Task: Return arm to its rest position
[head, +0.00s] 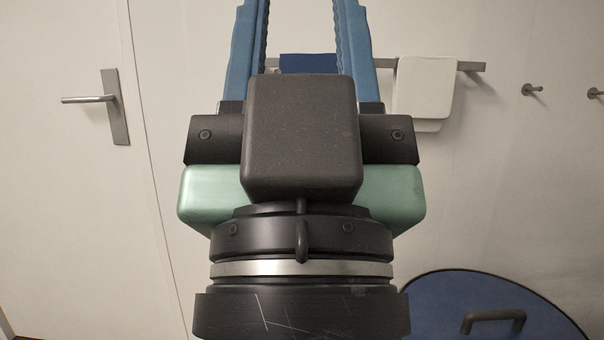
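My gripper (300,25) fills the middle of the head view and points up. Its two blue ribbed fingers stand wide apart, and their tips are cut off by the top edge. I see nothing held between the visible parts of the fingers. The black and green gripper body and the black wrist with a silver ring show below. The rest of my arm is out of view.
A white door with a lever handle (92,100) is on the left. Behind my gripper, a wall rail (472,67) carries a blue cloth (308,64) and a white towel (424,88). Wall hooks (532,89) are at right. A blue round lid (440,300) with a grey handle is at lower right.

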